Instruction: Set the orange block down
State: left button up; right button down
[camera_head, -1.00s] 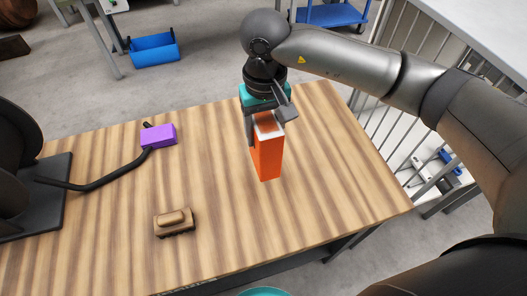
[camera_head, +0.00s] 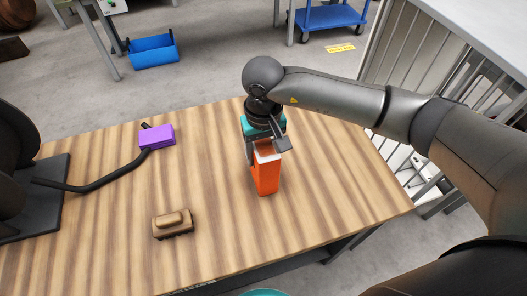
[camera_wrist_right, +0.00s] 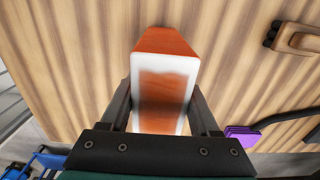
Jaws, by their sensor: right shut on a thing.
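The orange block (camera_head: 266,178) is a tall upright block with a white-edged top. In the head view it is below my right gripper (camera_head: 267,148), over the right part of the wooden table (camera_head: 215,215). The right gripper is shut on the upper part of the block. In the right wrist view the block (camera_wrist_right: 165,85) sits between the two fingers (camera_wrist_right: 163,105). I cannot tell for certain whether its bottom touches the table. My left gripper is not in view.
A brown wooden railcar-like piece (camera_head: 172,223) lies on the table left of the block. A purple block (camera_head: 157,136) sits farther back by a black bent rod (camera_head: 95,184). The table around the orange block is clear. A blue bin (camera_head: 152,51) is on the floor.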

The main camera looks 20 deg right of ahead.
jog(key=shift+c, duration=0.6)
grip_release()
notch_tip(320, 180, up, 12)
jog(key=shift+r+p, duration=0.1)
jog(key=shift+p, duration=0.3)
